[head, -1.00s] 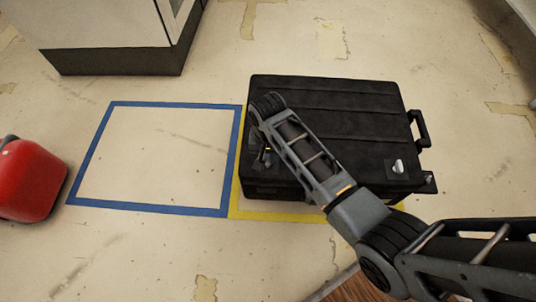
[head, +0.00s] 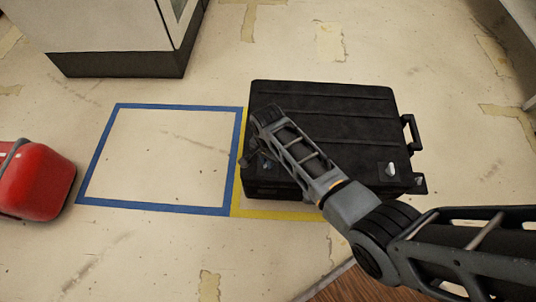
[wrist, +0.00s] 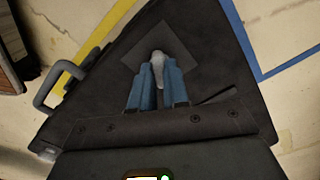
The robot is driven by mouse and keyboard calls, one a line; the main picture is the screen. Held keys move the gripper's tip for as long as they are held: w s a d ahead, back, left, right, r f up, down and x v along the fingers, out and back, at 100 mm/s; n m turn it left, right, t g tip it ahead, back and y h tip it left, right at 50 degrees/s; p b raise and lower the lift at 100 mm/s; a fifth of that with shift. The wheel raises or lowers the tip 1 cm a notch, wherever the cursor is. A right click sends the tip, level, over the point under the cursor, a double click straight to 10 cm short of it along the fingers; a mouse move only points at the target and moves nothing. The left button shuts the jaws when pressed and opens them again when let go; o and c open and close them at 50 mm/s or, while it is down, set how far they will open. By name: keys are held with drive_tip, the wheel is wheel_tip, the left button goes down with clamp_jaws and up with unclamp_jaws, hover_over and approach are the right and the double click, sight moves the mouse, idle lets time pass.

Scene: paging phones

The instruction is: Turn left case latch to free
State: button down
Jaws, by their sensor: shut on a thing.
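The black case (head: 335,100) lies flat on the floor, and its dark lid fills much of the wrist view (wrist: 210,75). The left case latch (wrist: 157,60) is a small pale metal tab on a darker square plate. My gripper (wrist: 159,70) is shut on this latch, with a blue finger on each side of it. In the head view my arm reaches over the case to its left end, and the fingertips are hard to make out there. The right latch (head: 391,169) is a pale tab near the case's front right corner, clear of my arm.
The case stands by yellow floor tape (head: 285,215). An empty blue-taped square (head: 160,109) lies to its left. A red container (head: 38,180) is at the far left, and a white cabinet (head: 105,25) at the back left. The case handle (head: 412,132) sticks out on the right.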

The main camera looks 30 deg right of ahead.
drive_tip(key=m+p, duration=0.3)
drive_tip(key=m, duration=0.3)
drive_tip(key=shift+r+m, duration=0.1)
drive_tip(key=shift+m, duration=0.2)
drive_tip(key=m+p, duration=0.1)
drive_tip(key=m, duration=0.4)
drive_tip(key=shift+p, duration=0.35)
drive_tip(key=shift+m, duration=0.3)
drive_tip(key=c, duration=1.1)
unclamp_jaws()
wheel_tip(320, 180, up, 8)
drive_tip(key=p, duration=0.3)
drive_tip(key=shift+f+p, duration=0.2)
drive_tip(key=shift+p, duration=0.1)
